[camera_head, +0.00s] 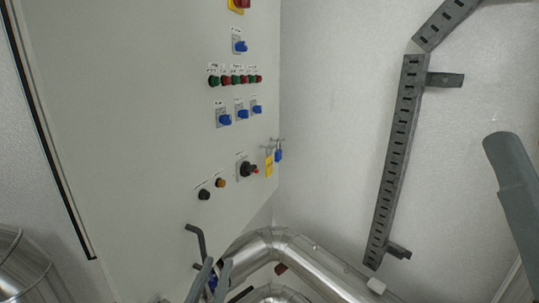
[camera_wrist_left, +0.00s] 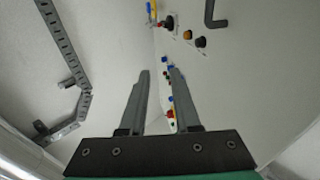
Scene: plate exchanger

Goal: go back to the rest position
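My left gripper (camera_head: 217,262) shows at the bottom of the head view, in front of the lower part of the control cabinet (camera_head: 130,120). In the left wrist view its two grey fingers (camera_wrist_left: 158,72) stand apart with nothing between them, so it is open and empty. The cabinet front with its knobs and buttons lies beyond the fingertips.
A black bent handle (camera_head: 197,240) sticks out of the cabinet just above my left gripper. Shiny metal pipes (camera_head: 300,262) run beside it at the bottom. A slotted grey rail (camera_head: 397,160) is on the white wall. A grey rounded bar (camera_head: 515,185) stands at the right edge.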

